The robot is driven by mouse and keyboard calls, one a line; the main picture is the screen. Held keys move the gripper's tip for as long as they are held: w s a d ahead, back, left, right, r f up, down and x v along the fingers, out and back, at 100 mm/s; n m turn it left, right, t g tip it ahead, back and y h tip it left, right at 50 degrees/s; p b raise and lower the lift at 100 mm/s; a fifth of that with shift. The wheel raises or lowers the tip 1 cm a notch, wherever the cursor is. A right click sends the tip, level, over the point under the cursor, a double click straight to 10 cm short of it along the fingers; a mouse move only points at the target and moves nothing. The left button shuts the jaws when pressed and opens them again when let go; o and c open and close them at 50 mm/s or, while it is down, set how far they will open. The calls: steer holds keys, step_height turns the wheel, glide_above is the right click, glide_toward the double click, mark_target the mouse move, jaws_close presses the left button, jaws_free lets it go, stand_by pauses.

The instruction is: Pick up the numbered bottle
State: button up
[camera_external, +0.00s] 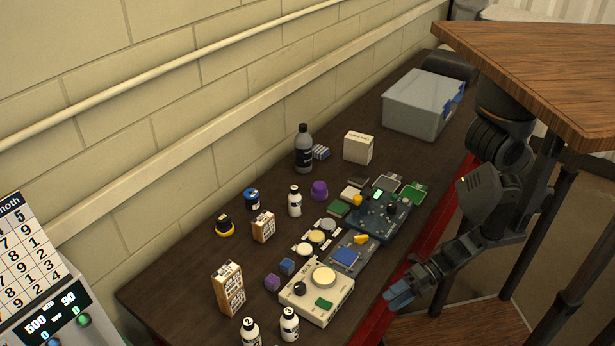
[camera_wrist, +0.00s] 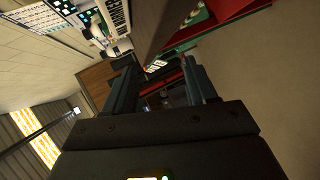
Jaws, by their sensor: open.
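One bottle is marked 2 (camera_external: 250,333) and the other is marked 3 (camera_external: 289,325). A similar white bottle (camera_external: 294,203) stands farther back; I cannot read its label. My gripper (camera_external: 400,294) is beyond the table's right edge, apart from all bottles. In the wrist view my gripper (camera_wrist: 160,78) shows its two fingers spread with nothing held between them. I cannot make out the bottles in the wrist view.
The table (camera_external: 180,285) holds a beige device (camera_external: 318,305), a blue circuit board (camera_external: 378,215), a grey bottle (camera_external: 304,155), small boxes and a grey bin (camera_external: 420,105). A wooden tabletop (camera_external: 540,75) is at the upper right. A wall runs behind the table.

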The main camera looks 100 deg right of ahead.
steer(key=w+a+n+b, duration=0.2)
steer(key=w+a+n, duration=1.05)
steer(key=n, duration=0.65)
steer(key=m+t+h, duration=0.2)
steer(key=t+h, duration=0.1)
steer(key=t, duration=0.2)
glide_toward(289, 311)
steer(key=w, duration=0.4)
steer(key=shift+w+a, duration=0.1)
steer(key=shift+w, duration=3)
steer(key=shift+c, duration=0.5)
jaws_close()
